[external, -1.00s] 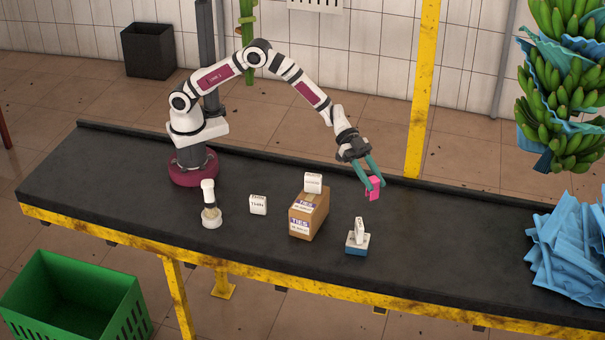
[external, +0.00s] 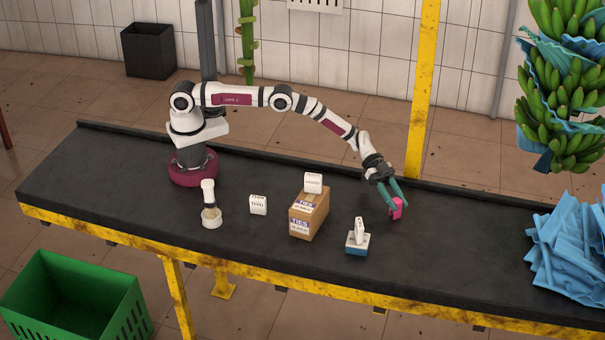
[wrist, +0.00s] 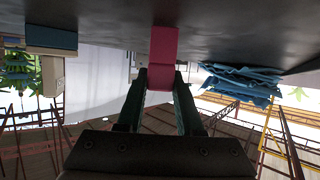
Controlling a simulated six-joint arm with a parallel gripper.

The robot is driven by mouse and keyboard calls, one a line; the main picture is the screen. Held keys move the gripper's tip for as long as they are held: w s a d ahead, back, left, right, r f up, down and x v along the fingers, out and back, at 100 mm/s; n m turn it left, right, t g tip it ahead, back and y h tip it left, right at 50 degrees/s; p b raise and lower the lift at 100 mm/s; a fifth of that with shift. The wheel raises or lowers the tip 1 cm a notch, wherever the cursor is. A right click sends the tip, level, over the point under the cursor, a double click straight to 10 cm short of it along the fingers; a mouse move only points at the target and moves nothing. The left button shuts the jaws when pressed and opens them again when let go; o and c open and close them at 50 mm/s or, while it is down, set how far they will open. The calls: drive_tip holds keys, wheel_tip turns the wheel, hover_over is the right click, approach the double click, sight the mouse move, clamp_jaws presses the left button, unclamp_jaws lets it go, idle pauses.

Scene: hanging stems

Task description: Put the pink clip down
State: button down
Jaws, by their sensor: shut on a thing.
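The pink clip (external: 396,208) is a small bright pink block at the right part of the dark belt. My gripper (external: 391,199), with green fingers, is shut on it from above. The clip is low, at or very near the belt surface; I cannot tell for sure whether it touches. In the wrist view the pink clip (wrist: 162,58) sits between the two fingertips (wrist: 160,80), its far end against the dark belt (wrist: 225,30).
A blue-and-white block stack (external: 357,240) stands left of the clip. A cardboard box (external: 309,214) with a white block on top (external: 313,183) is farther left. Blue sheets (external: 570,250) lie at the right end. The belt around the clip is clear.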

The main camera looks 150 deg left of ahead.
drive_tip(key=c, duration=0.6)
unclamp_jaws()
drive_tip(key=shift+f, duration=0.15)
drive_tip(key=shift+o, duration=0.2)
